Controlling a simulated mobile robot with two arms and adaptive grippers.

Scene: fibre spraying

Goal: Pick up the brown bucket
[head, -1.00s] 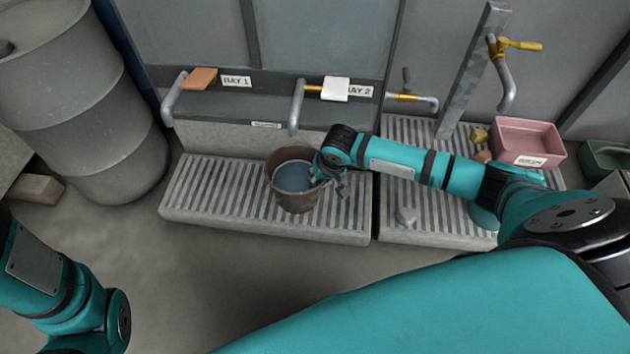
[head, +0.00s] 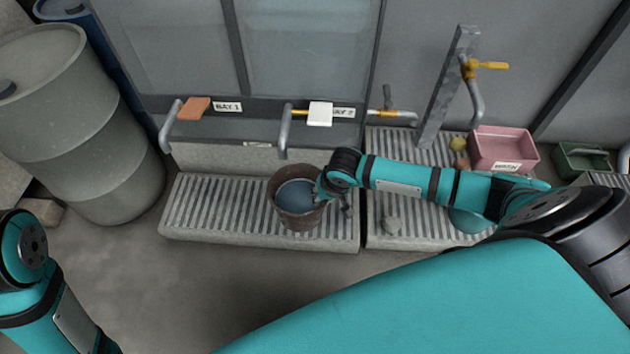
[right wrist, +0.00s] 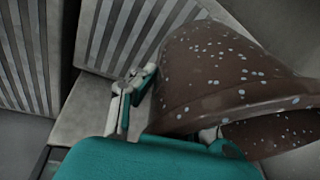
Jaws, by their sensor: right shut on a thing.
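The brown bucket (head: 298,217) appears upright on the ribbed grating of bay 2, with a blue-grey surface inside it. My right gripper (head: 333,198) is at the right side of its rim. In the right wrist view the speckled brown bucket (right wrist: 215,75) fills the right side. There my right gripper (right wrist: 172,112) is shut on the bucket's rim, one finger along the outer wall and the other partly hidden by the rim. I cannot tell whether the bucket's base touches the grating. My left arm shows at the left edge of the head view; its gripper is out of view.
A bent grey spout (head: 285,130) stands behind the bucket. A white block (head: 320,114) and an orange block (head: 194,108) sit on the ledge. A pink basin (head: 503,148) and a small stone (head: 392,225) are on the right grating. A grey drum (head: 85,140) stands left.

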